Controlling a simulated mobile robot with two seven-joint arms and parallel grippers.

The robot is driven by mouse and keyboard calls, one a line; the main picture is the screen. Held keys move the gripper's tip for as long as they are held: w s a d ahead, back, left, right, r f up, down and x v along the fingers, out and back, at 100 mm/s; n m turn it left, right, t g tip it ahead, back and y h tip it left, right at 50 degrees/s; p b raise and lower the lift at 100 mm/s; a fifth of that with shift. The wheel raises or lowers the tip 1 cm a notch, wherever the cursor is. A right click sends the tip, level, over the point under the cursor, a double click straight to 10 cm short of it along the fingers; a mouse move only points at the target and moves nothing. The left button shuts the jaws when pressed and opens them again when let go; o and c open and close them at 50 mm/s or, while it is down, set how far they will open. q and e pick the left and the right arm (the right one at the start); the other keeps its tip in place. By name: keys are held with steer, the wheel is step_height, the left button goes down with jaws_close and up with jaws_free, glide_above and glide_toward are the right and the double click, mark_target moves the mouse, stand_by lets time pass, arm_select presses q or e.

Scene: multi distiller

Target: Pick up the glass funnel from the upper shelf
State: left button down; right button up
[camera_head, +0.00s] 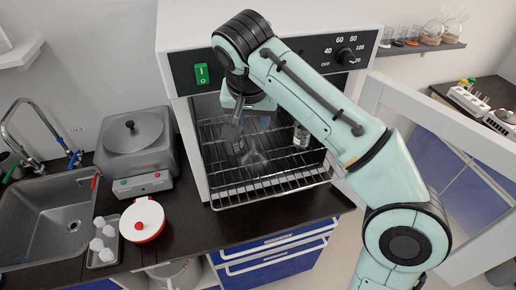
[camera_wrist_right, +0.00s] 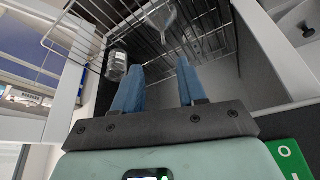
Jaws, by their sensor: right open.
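The clear glass funnel (camera_head: 256,159) lies on the wire rack inside the open oven. It is transparent and its outline is faint. It also shows in the right wrist view (camera_wrist_right: 162,17), beyond the fingertips and roughly in line with the gap between them. My right gripper (camera_head: 235,125) is at the oven opening, behind the funnel and a little to its left in the head view. Its two blue fingers are spread with nothing between them in the right wrist view (camera_wrist_right: 164,75). The funnel and fingers are apart there. My left gripper is not in view.
A small labelled glass bottle (camera_head: 301,135) stands on the right inside the oven. The wire rack (camera_head: 275,183) sticks out at the front. The oven door (camera_head: 440,120) is open at the right. A grey lidded bath (camera_head: 135,140) and a white-lidded pot (camera_head: 142,219) stand left.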

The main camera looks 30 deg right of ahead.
mark_target(254, 140)
steer(key=b+x, duration=0.1)
steer(key=x, duration=0.7)
steer(key=shift+s+a+f+b, duration=0.1)
steer(key=shift+a+f+b, duration=0.1)
steer(key=shift+b, duration=0.15)
steer(key=x, duration=0.4)
steer(key=shift+w, duration=0.35)
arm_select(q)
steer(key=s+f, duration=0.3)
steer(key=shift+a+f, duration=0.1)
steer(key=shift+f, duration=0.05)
arm_select(e)
jaws_close()
steer(key=shift+f, duration=0.1)
